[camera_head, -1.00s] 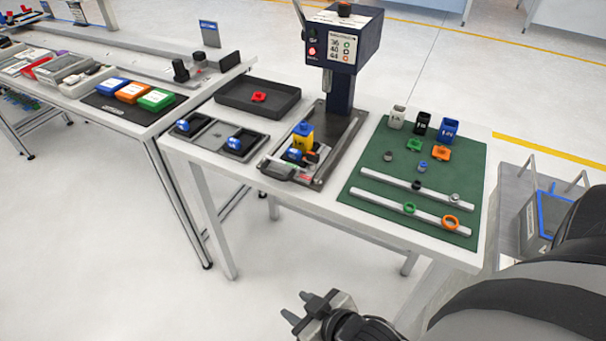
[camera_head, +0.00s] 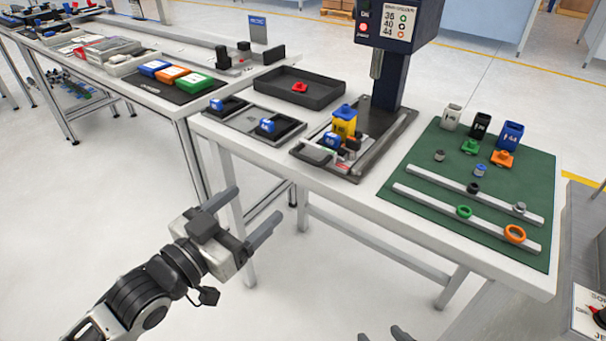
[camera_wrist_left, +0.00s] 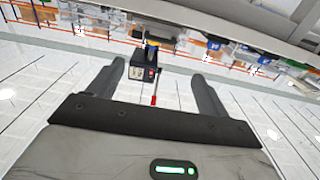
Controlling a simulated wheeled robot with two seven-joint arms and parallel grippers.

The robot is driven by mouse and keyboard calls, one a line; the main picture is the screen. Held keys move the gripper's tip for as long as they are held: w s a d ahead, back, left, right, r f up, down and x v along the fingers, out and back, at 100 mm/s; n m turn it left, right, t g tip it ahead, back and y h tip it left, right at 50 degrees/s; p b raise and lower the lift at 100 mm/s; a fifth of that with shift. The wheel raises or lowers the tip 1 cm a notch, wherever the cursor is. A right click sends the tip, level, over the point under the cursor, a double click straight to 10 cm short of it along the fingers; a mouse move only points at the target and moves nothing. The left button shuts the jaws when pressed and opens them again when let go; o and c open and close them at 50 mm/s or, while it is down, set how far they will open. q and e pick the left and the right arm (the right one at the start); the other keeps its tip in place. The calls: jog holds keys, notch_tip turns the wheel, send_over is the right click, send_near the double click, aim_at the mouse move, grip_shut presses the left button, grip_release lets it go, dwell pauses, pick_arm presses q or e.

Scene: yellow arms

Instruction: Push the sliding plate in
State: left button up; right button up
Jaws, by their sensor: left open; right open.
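The dark press (camera_head: 390,75) stands on the white table, with a grey rail frame (camera_head: 392,135) at its base. The sliding plate (camera_head: 316,155) is at the near end of this frame, in front of the press column. A yellow block (camera_head: 344,121) and a blue piece (camera_head: 331,141) sit on it and hide part of it. My left gripper (camera_head: 254,210) is open and empty, in front of the table and apart from the plate. Its spread fingers also show in the left wrist view (camera_wrist_left: 157,92). My right gripper (camera_head: 384,335) shows only its fingertips at the bottom edge, spread apart.
A grey two-pocket tray (camera_head: 249,123) lies left of the plate, and a black tray (camera_head: 325,92) with a red piece lies behind. A green mat (camera_head: 440,205) with rails, rings and cups covers the table's right side. Open floor surrounds my left gripper.

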aim_at(305, 161)
pick_arm(q)
jog(key=x, duration=1.5)
jog(key=shift+s, duration=0.1)
